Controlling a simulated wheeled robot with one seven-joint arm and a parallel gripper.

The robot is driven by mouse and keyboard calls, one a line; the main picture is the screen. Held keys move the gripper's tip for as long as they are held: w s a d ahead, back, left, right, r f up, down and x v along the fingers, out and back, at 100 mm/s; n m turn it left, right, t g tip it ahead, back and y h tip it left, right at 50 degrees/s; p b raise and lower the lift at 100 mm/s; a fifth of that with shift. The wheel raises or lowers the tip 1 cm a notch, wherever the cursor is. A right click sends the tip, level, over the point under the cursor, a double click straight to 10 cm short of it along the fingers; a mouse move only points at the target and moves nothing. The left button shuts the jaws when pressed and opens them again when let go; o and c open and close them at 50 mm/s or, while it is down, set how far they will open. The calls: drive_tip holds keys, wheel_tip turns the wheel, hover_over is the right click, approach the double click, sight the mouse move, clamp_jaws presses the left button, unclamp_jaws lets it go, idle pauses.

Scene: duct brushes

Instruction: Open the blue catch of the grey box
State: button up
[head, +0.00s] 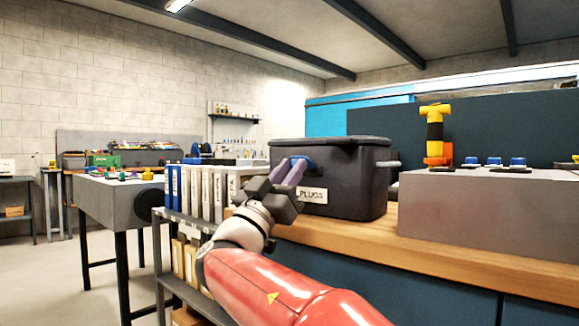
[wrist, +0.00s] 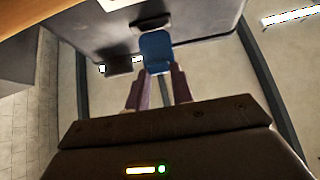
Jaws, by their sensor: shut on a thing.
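The dark grey box (head: 345,182), with a white PLUGS label, stands on the wooden bench top with its lid down. Its blue catch (head: 303,161) is on the front just below the lid rim, partly hidden by my fingers. My gripper (head: 290,171) reaches the box front from the lower left. In the wrist view the blue catch (wrist: 156,46) lies at the tips of my purple fingers (wrist: 158,76), which are shut on its near end. I cannot tell how far the catch stands out from the box.
A grey block (head: 490,215) with blue knobs and a yellow-orange tool (head: 436,135) stands right of the box.

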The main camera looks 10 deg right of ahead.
drive_tip(key=shift+f+t+h, duration=0.35)
drive_tip(key=shift+t+h, duration=0.05)
idle(0.4)
drive_tip(key=o, duration=1)
drive_tip(key=shift+f, duration=0.1)
drive_tip(key=v, duration=0.7)
drive_tip(key=shift+s+a+f, duration=0.15)
drive_tip(key=shift+a+f, duration=0.05)
drive_tip(key=shift+f, duration=0.1)
